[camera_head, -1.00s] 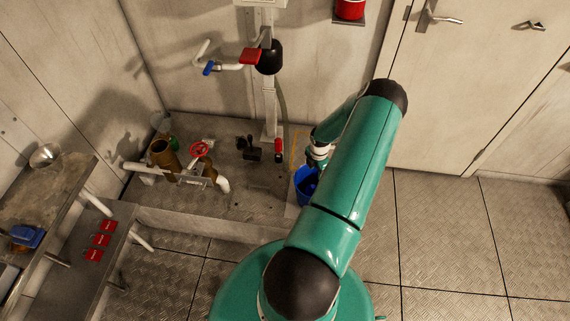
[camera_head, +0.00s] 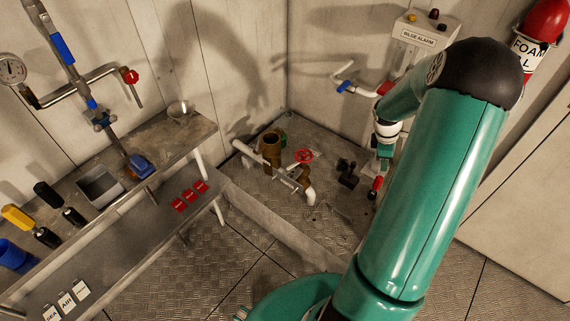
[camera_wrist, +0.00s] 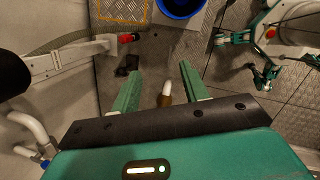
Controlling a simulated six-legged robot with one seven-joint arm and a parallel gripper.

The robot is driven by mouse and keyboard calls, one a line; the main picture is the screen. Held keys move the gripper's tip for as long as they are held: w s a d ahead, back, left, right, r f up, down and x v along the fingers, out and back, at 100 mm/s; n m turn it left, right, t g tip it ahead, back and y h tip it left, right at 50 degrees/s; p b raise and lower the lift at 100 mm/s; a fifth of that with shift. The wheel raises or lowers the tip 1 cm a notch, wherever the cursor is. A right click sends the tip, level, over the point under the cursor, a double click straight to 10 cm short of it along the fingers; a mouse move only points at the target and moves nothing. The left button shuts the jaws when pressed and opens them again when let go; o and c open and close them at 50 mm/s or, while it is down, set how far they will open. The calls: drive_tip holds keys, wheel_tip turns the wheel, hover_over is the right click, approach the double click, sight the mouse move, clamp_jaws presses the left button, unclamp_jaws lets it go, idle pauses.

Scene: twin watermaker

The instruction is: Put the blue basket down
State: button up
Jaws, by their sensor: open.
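The blue basket (camera_wrist: 181,6) shows at the top edge of the wrist view, cut off by the frame. It appears to stand on a pale square patch (camera_wrist: 178,23), beside a yellow-outlined rectangle (camera_wrist: 122,10). My gripper (camera_wrist: 160,68) is open, its two green fingers apart and clear of the basket. A small brown and white piece (camera_wrist: 165,95) shows between the fingers, and I cannot tell its distance. In the head view my arm covers the area where the basket stands, and the fingertips are hard to make out.
A standpipe's red end (camera_wrist: 126,38) and a black fitting (camera_wrist: 127,65) are near the fingers. Brass pipes with a red handwheel (camera_head: 304,155) stand on the platform. A bench (camera_head: 150,150) at left holds a blue container (camera_head: 16,256). Tread-plate floor (camera_head: 225,250) is free in front.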

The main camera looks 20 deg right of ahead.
drive_tip(key=w+a+r+m+t+h, duration=0.15)
drive_tip(key=a+r+m, duration=0.25)
drive_tip(key=a+r, duration=1.5)
drive_tip(key=s+a+r+m+t+y, duration=0.1)
drive_tip(key=s+a+r+m, duration=0.1)
drive_tip(key=a, duration=0.5)
drive_tip(key=s+a+r+m+t+y, duration=0.1)
drive_tip(key=s+a+r+t+y, duration=0.1)
drive_tip(key=s+a+r, duration=0.2)
drive_tip(key=s+a+r+m+t+y, duration=0.1)
drive_tip(key=s+a+r+m, duration=0.1)
drive_tip(key=s+a, duration=0.4)
drive_tip(key=a+r, duration=0.1)
drive_tip(key=a, duration=0.3)
drive_tip(key=shift+m+t, duration=0.3)
drive_tip(key=shift+t, duration=0.05)
